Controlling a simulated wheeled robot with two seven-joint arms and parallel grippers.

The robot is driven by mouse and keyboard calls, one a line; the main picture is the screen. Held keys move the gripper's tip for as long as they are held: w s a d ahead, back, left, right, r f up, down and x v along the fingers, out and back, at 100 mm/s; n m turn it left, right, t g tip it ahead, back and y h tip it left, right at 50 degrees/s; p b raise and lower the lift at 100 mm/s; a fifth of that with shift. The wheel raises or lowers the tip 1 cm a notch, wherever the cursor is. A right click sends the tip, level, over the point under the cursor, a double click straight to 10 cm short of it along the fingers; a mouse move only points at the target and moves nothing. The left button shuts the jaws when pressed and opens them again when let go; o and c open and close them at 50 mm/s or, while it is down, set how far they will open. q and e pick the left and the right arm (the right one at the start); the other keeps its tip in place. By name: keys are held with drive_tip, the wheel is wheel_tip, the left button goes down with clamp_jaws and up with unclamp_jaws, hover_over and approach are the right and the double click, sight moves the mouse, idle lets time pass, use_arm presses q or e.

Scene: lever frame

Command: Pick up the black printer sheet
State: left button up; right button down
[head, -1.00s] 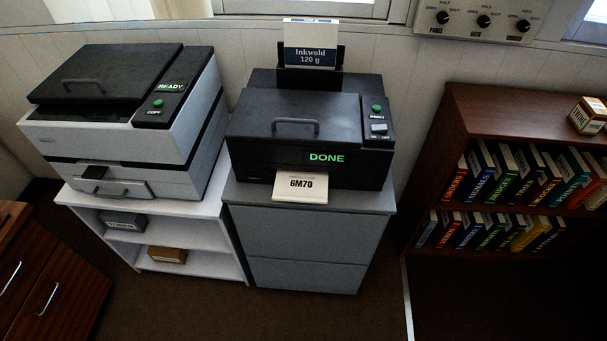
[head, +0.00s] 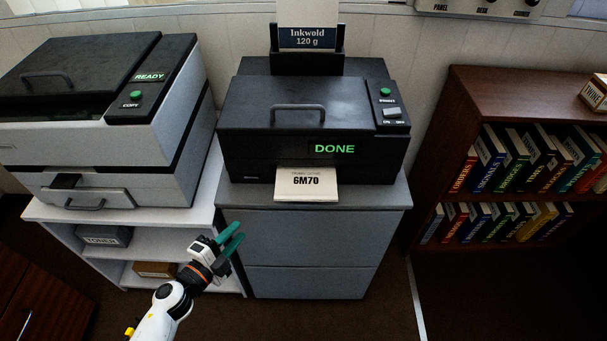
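The black printer (head: 262,104) stands on a grey cabinet, and its display reads DONE. The printed sheet (head: 306,184), a cream page marked 6M70, sticks out of the slot at the printer's front. My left gripper (head: 234,234) is in front of the cabinet, below and to the left of the sheet, apart from it. Its two green fingers are spread with a gap between them, and nothing shows in it. My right gripper is out of view.
A grey-white copier (head: 165,122) showing READY stands on a white shelf unit (head: 185,218) at left. The grey cabinet (head: 330,235) is under the printer. A brown bookcase (head: 470,85) is at right. Dark floor lies between cabinet and bookcase.

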sight(277, 189)
use_arm(q)
drive_tip(key=d+r+m+h, duration=0.3)
drive_tip(key=r+m, duration=0.2)
drive_tip(key=r, duration=0.2)
drive_tip(key=shift+g, duration=0.4)
drive_tip(key=shift+f+p+x, duration=0.15)
drive_tip(key=shift+p+x, duration=0.05)
drive_tip(key=shift+x, duration=2.85)
drive_tip(key=shift+f+p+x, duration=0.2)
drive_tip(key=shift+x, duration=2.85)
drive_tip(key=shift+w+a, duration=0.1)
drive_tip(key=shift+a, duration=0.1)
clamp_jaws()
